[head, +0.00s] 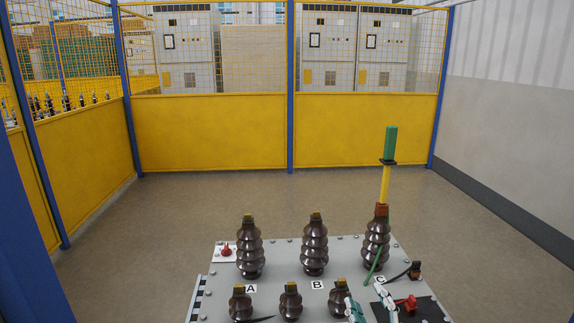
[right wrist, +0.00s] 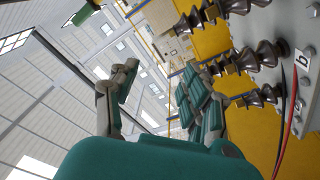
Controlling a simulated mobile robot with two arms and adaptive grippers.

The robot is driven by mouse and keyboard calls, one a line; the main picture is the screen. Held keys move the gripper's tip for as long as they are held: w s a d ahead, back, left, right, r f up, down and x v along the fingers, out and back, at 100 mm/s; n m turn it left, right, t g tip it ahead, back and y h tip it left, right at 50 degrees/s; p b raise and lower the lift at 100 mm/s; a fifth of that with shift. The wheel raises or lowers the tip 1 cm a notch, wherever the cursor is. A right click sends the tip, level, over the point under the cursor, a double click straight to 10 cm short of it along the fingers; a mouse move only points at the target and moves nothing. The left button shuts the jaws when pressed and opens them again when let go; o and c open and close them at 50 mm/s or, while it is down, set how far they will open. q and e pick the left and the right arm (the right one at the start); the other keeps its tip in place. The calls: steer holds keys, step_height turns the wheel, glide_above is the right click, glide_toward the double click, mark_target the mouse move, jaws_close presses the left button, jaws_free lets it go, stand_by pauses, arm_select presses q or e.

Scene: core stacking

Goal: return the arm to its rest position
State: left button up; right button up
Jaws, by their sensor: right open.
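My right gripper (head: 366,298) is at the bottom right of the head view, over the front of the grey panel. Its two teal and grey fingers are spread with nothing between them. They also show apart in the right wrist view (right wrist: 163,92), pointing away from the panel's insulators. A yellow rod with a green handle (head: 390,142) stands upright on the tall brown insulator marked C (head: 375,245), apart from the gripper. A green cable hangs from it along that insulator. My left gripper is not in view.
The grey panel (head: 285,252) carries tall insulators A (head: 249,250) and B (head: 315,247) and several short ones in front. A red clamp (head: 408,303) lies on a black patch at right. Yellow fencing (head: 210,130) stands behind; the floor between is clear.

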steer(key=s+d+f+m+g+h, duration=0.25)
steer(key=s+f+g, duration=0.2)
steer(key=f, duration=0.25)
steer(key=s+d+f+m+g+h, duration=0.2)
steer(key=s+d+f+m+g, duration=0.15)
steer(key=s+f, duration=0.35)
steer(key=s+a+f+m+g+y, duration=0.1)
steer(key=s+f+g, duration=0.3)
steer(key=s, duration=0.4)
steer(key=s+f+m+g+y, duration=0.1)
steer(key=s+f+g, duration=0.3)
steer(key=s, duration=0.4)
step_height(320, 180, down, 28)
steer(key=s+g, duration=0.1)
steer(key=s, duration=0.1)
steer(key=s+d+f+g, duration=0.1)
steer(key=s+d+f, duration=0.1)
steer(key=s+f, duration=1.2)
steer(key=shift+s+d+f, duration=0.2)
steer(key=shift+s+d, duration=0.1)
steer(key=shift+s, duration=0.8)
steer(key=shift+h, duration=0.25)
